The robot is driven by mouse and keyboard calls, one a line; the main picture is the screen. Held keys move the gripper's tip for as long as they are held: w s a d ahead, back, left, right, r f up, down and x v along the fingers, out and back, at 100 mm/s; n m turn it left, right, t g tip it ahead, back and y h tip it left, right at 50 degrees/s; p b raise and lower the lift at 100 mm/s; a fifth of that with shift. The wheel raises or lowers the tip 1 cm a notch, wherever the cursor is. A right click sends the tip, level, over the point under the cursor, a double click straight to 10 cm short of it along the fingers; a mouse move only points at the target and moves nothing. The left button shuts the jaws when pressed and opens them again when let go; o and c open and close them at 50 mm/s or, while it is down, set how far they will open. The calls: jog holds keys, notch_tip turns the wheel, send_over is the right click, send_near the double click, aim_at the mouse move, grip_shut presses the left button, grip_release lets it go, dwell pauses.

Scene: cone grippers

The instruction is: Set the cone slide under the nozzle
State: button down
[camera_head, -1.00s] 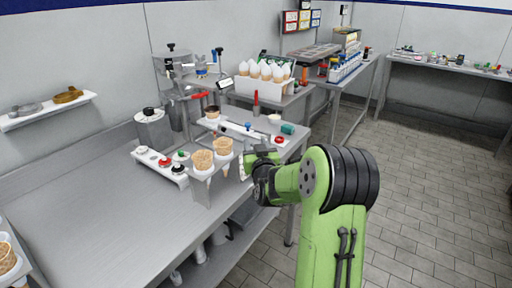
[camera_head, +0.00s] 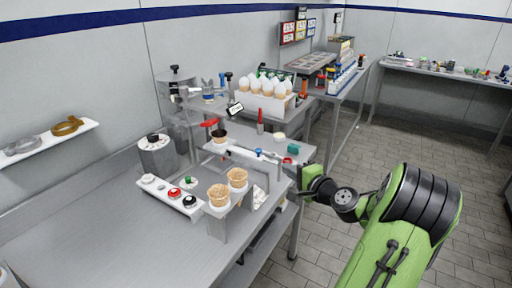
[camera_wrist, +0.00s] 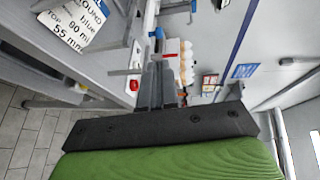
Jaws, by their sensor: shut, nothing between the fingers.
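Two waffle cones stand in a metal holder (camera_head: 218,225) left of my gripper. A rack of white-topped cones (camera_head: 262,104) stands farther back. A printed label (camera_wrist: 82,22) shows in the wrist view. The front-left bench is clear.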

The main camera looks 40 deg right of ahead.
aim_at(260, 152)
jog(key=b+x, duration=0.1)
jog(key=x, duration=1.2)
jog(key=shift+w+d+f, duration=0.1)
jog(key=shift+w+f, duration=0.05)
jog(key=shift+w, duration=0.2)
jog(key=w, duration=0.1)
jog(key=w+a+p, duration=0.1)
jog(key=w, duration=0.1)
jog(key=shift+w+a+r, duration=0.2)
jog(key=shift+w+a, duration=0.1)
jog(key=shift+w, duration=0.1)
